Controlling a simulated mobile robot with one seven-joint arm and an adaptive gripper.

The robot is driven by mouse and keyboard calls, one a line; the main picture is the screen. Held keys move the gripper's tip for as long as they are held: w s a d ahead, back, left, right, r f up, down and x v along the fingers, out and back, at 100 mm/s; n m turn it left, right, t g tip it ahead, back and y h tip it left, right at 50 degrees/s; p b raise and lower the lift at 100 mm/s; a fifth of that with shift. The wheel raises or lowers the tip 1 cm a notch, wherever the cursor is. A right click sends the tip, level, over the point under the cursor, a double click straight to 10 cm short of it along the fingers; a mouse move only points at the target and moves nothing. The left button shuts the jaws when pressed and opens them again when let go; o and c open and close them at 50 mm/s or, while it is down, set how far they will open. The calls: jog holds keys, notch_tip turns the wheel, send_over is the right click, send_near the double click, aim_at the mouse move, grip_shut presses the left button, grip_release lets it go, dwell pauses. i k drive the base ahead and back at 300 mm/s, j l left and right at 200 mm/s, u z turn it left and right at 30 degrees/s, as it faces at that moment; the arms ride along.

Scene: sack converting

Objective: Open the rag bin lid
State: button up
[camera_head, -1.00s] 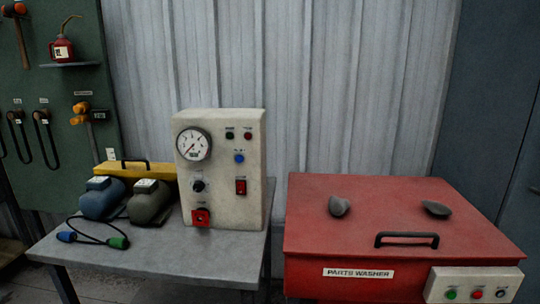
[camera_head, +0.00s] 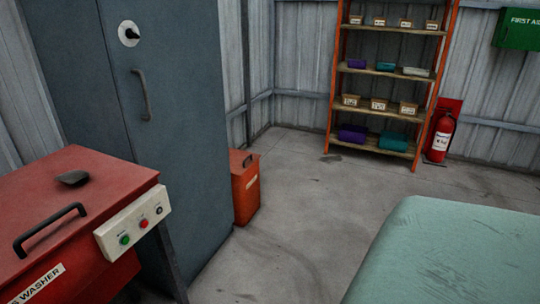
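A small red-orange bin (camera_head: 246,190) stands on the floor beside the right side of the tall grey-blue cabinet. My gripper is not in view.
The grey-blue cabinet (camera_head: 176,120) and the red parts washer (camera_head: 85,195) stand at left. A green-topped surface (camera_head: 460,255) fills the lower right. Shelves (camera_head: 384,95) and a fire extinguisher (camera_head: 441,137) stand at the back. Bare floor (camera_head: 310,200) lies between.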

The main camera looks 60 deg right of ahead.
aim_at(233, 157)
jog(key=z, duration=1.4)
jog(key=i+z, duration=0.15)
jog(key=i, duration=0.45)
jog(key=i+z, duration=0.15)
jog(key=i, duration=0.45)
jog(key=i+j+z, duration=0.15)
jog(key=i, duration=0.4)
jog(key=i+j+z, duration=0.1)
jog(key=i, duration=0.5)
